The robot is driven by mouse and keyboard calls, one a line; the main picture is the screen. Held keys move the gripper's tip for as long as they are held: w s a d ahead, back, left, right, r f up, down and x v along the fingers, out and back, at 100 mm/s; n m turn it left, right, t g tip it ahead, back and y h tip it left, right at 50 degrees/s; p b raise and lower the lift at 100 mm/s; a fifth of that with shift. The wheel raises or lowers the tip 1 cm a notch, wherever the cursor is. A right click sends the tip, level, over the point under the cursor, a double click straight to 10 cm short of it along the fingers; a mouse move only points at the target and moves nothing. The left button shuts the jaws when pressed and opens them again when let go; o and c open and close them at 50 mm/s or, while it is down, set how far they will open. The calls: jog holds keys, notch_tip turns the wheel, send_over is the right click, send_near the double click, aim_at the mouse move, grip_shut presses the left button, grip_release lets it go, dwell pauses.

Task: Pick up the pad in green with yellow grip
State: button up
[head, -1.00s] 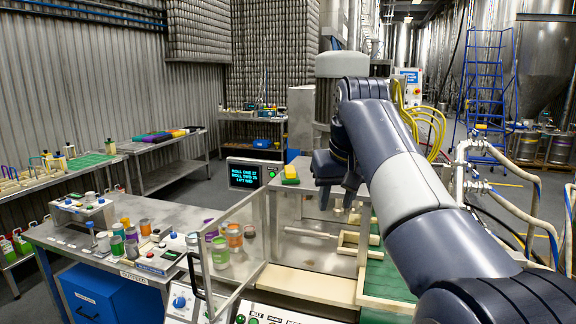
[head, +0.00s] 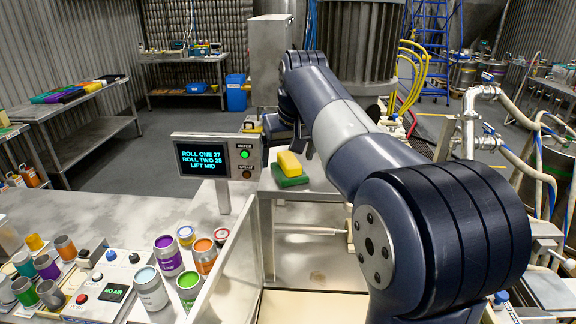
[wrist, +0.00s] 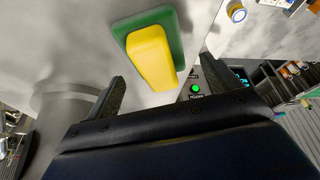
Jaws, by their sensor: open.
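The green pad (head: 289,180) with its yellow grip (head: 290,162) lies on the grey metal top of the seamer, just right of the display. In the wrist view the green pad (wrist: 171,22) and yellow grip (wrist: 151,57) are ahead of my gripper (wrist: 158,95), above the gap between its two dark fingers. The fingers are apart and nothing is between them. In the head view my gripper (head: 306,150) is at the back right of the pad, partly hidden behind my arm.
The display (head: 204,157) with a button box stands close left of the pad. A clear guard panel (head: 232,262) rises in front. Several cans, such as a purple one (head: 168,256), stand on the left bench. My arm covers the right side.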

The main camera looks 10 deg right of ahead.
jog(key=shift+x, duration=1)
jog(key=shift+s, duration=0.1)
jog(key=c, duration=1.2)
jog(key=shift+r, duration=0.2)
